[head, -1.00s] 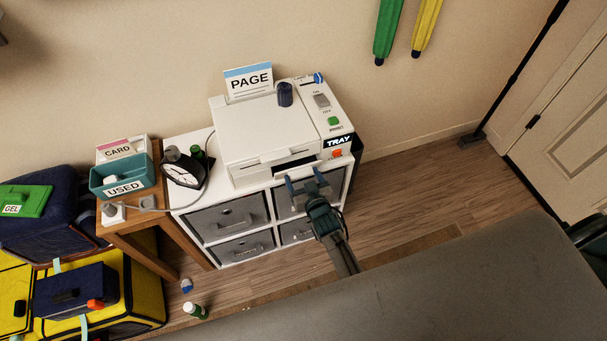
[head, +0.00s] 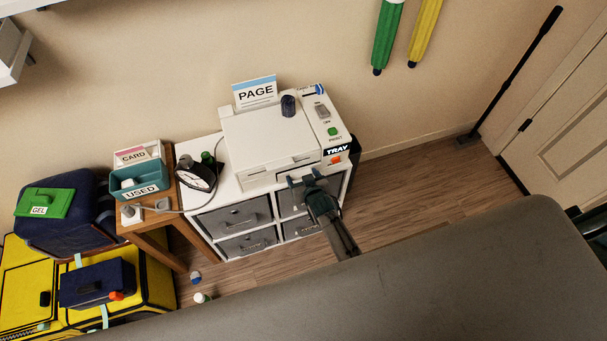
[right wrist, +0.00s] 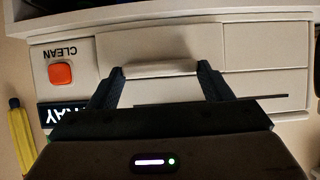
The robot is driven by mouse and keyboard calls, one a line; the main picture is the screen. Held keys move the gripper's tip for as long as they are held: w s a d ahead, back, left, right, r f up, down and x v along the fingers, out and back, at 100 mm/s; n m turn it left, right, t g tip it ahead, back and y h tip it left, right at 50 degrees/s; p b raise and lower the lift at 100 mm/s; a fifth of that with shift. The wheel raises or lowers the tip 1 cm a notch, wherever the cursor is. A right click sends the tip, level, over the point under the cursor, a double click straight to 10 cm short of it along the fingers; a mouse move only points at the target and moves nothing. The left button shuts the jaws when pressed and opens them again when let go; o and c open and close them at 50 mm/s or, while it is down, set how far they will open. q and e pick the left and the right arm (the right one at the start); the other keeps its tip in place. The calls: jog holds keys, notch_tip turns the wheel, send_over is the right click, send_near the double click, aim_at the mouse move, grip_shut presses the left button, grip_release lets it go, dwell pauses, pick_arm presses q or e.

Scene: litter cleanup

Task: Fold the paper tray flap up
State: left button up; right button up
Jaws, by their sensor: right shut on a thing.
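The white printer (head: 262,142) stands on a white drawer unit. Its TRAY label (head: 337,151) and orange button (head: 335,159) are at the right of its front. My right gripper (head: 304,177) is at the lower front of the printer. In the right wrist view, its dark fingers (right wrist: 161,71) are shut on the two ends of a pale handle bar (right wrist: 160,68) on the paper tray flap (right wrist: 170,45). The flap looks close to the printer's front face, with a dark slit beside it; its exact angle is unclear. My left gripper is not in view.
The drawer unit (head: 232,217) has grey drawers below the printer. The floor (head: 410,205) to the right is clear.

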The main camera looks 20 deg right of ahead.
jog(key=shift+r, duration=0.1)
jog(key=o, duration=1)
jog(key=v, duration=1)
jog(key=shift+s+r+p, duration=0.15)
jog(key=shift+s+p, duration=0.15)
jog(key=shift+p, duration=0.05)
